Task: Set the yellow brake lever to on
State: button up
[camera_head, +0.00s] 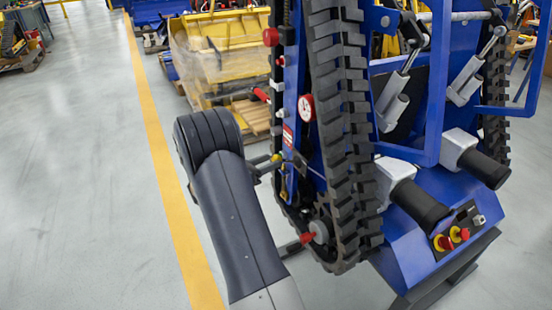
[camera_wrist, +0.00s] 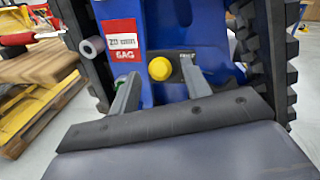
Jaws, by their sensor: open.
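The yellow round knob of the brake lever (camera_wrist: 160,69) shows in the wrist view, in front of the blue carrier panel and between my fingers as seen there. In the head view a small yellow knob (camera_head: 277,158) shows at the side of the blue tracked carrier. My gripper (camera_wrist: 158,72) is open, with one finger on each side of the knob in the picture; I see no finger clearly touching it. In the head view my gripper (camera_head: 266,166) is at the carrier's side, partly hidden by my arm. The lever's shaft and its on/off marks are not readable.
A black rubber track (camera_head: 340,130) runs close to the right of my arm. Red-ended parts stick out above (camera_head: 270,36) and below (camera_head: 308,238) my gripper. A wooden pallet (camera_wrist: 40,95) with yellow machinery stands behind on the left. The floor left of my arm is clear.

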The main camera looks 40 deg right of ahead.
aim_at(273, 160)
jog(key=shift+s+d, duration=0.2)
jog(key=shift+d, duration=0.7)
jog(key=shift+s+d, duration=0.15)
jog(key=shift+d, duration=0.75)
jog(key=shift+c, duration=0.5)
grip_shut()
